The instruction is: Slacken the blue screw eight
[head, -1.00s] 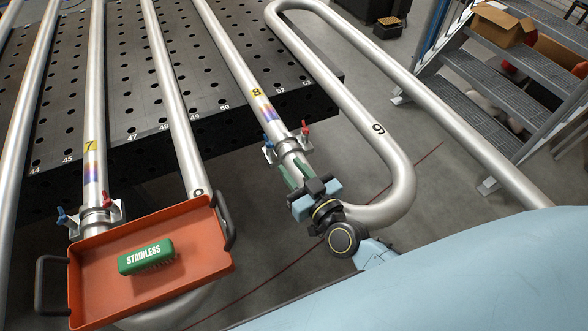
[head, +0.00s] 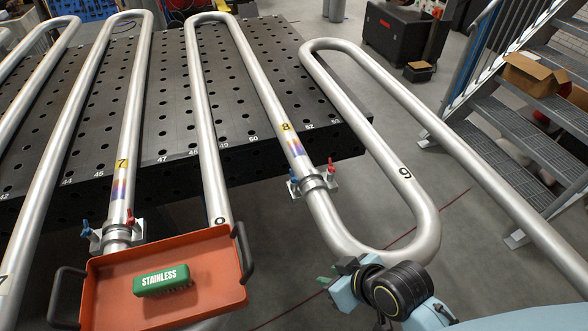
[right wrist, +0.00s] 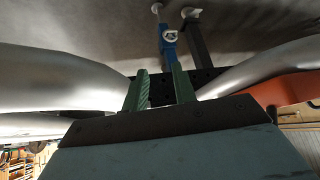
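The blue screw (head: 293,175) at eight is small and sits on the left side of the pipe clamp (head: 312,184), below the yellow 8 label (head: 286,127). A red screw (head: 331,165) sits on the clamp's right side. My right gripper (head: 329,281) is below the clamp, near the bottom bend of the pipe, and clear of both screws. In the right wrist view its green fingers (right wrist: 161,88) stand apart with nothing held between them. The blue screw cannot be made out in that view. My left gripper is not in view.
An orange tray (head: 106,303) holding a green STAINLESS brush (head: 163,280) is at lower left, by the clamp at seven (head: 117,235) with its own blue and red screws. Pipe bends surround my right gripper. A dark perforated table (head: 265,135) lies behind; metal stairs (head: 495,150) stand right.

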